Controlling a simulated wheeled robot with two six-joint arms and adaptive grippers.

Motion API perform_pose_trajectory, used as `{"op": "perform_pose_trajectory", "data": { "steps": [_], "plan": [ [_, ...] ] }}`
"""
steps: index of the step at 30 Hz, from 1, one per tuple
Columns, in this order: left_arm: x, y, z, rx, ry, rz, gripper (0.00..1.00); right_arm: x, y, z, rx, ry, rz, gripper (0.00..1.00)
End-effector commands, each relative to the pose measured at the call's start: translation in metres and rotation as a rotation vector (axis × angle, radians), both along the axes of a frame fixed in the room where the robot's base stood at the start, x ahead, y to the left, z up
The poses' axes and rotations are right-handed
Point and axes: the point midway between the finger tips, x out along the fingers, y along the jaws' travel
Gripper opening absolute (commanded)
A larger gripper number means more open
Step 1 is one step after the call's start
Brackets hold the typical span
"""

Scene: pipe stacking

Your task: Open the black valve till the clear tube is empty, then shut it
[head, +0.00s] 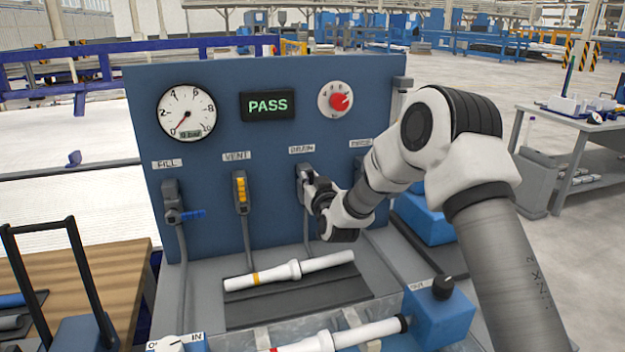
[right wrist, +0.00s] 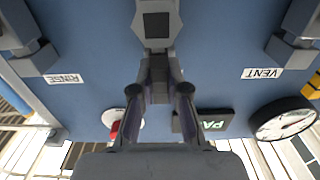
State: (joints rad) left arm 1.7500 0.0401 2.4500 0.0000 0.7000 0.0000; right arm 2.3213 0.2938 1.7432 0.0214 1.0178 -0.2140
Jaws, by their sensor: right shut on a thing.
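The valve under the DRAIN label (head: 304,180) is on the blue panel, partly hidden by my right gripper (head: 316,190). In the right wrist view, which is upside down, the valve's grey body (right wrist: 157,25) shows above my right gripper (right wrist: 159,88). The fingers are shut on the dark valve handle, mostly hidden between them. A pale upright tube (head: 397,112) with a grey cap stands at the panel's right edge, partly behind my arm; its level cannot be told. My left gripper is not in view.
The FILL valve (head: 172,205) has a blue lever and the VENT valve (head: 240,190) a yellow one. The gauge (head: 186,112) reads near zero; the display (head: 267,105) says PASS. A white pipe (head: 290,271) lies on the bench below, another (head: 340,336) nearer.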

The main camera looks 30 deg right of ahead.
Motion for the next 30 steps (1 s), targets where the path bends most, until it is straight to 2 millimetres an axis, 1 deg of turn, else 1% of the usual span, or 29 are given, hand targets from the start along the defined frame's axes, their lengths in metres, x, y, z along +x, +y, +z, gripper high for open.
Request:
{"op": "perform_pose_trajectory", "data": {
  "steps": [13,14,15,16,25,28,30],
  "plan": [
    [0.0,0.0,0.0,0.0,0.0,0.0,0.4,0.001,0.001,0.002,-0.015,-0.001,0.001,0.0],
    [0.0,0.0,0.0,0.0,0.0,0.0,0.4,0.001,0.001,0.002,-0.015,-0.001,0.001,0.25],
    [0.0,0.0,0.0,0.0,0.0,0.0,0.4,0.001,0.001,0.002,-0.015,-0.001,0.001,0.39],
    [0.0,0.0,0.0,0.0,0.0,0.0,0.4,0.001,0.001,0.001,-0.014,0.0,0.001,0.41],
    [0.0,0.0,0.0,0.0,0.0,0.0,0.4,-0.001,0.001,0.0,-0.012,0.002,0.001,0.41],
    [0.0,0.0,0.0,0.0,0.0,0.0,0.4,-0.01,0.003,0.0,-0.011,0.003,0.001,0.41],
    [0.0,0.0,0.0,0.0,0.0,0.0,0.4,-0.022,0.006,0.0,-0.01,0.005,0.001,0.41]
  ]
}}
